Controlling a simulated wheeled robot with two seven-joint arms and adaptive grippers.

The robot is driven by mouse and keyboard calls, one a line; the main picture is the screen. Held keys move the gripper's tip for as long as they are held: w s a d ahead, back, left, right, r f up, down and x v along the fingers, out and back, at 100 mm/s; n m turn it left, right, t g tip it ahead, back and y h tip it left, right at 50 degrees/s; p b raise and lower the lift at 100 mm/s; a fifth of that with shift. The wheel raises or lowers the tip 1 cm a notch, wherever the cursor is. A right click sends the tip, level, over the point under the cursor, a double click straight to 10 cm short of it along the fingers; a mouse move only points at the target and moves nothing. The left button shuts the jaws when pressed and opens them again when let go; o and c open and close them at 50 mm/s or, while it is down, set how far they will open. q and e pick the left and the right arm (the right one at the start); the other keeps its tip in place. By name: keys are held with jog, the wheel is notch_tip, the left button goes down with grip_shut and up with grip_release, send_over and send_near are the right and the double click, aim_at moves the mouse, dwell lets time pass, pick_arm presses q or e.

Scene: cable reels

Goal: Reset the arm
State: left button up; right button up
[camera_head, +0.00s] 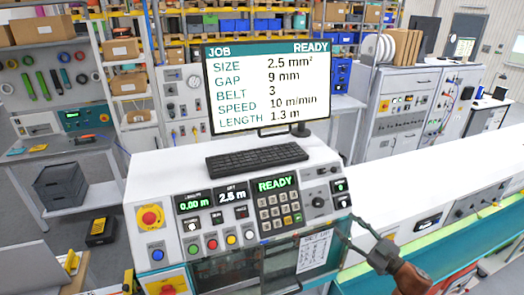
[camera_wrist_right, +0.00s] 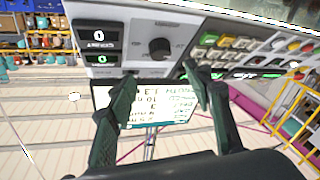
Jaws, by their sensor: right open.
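My right gripper (camera_head: 347,228) comes in from the lower right of the head view, in front of the right part of the control console (camera_head: 140,192). Its jaws are apart, with nothing seen between them. In the right wrist view the two dark fingers of my right gripper (camera_wrist_right: 160,74) stand wide apart, with the screen and part of the panel seen beyond them. I cannot tell whether the fingers touch the console; they look clear of it. My left gripper is not in view.
The console bears a keyboard (camera_head: 258,158), a monitor (camera_head: 268,87) reading READY, a keypad (camera_head: 279,212) and a red emergency button (camera_head: 150,217). A long white machine bed (camera_head: 430,185) runs to the right. Shelves and a workbench (camera_head: 60,150) stand behind and left.

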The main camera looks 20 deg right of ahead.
jog(key=s+a+f+m+g+h, duration=0.1)
jog(key=s+f+m+g+h, duration=0.3)
jog(key=f, duration=0.7)
jog(key=s+f+m+g+h, duration=0.2)
jog(key=s+f+m+h, duration=0.15)
jog(key=s+f, duration=0.45)
jog(key=s+a+f+g, duration=0.8)
jog(key=s+a+f, duration=0.6)
jog(key=s, duration=0.3)
notch_tip(320, 180, down, 40)
jog(key=s+g+y+b, duration=0.1)
jog(key=s+b, duration=0.1)
jog(key=b, duration=0.8)
jog(key=s+f+g+b, duration=0.1)
jog(key=s+f+b, duration=0.2)
jog(key=s+f, duration=0.6)
jog(key=s+f+b, duration=0.4)
jog(key=s+f, duration=0.6)
jog(key=f, duration=0.5)
jog(key=shift+s+a+n+g+b, duration=0.3)
jog(key=shift+n+g, duration=0.1)
jog(key=shift+n, duration=0.05)
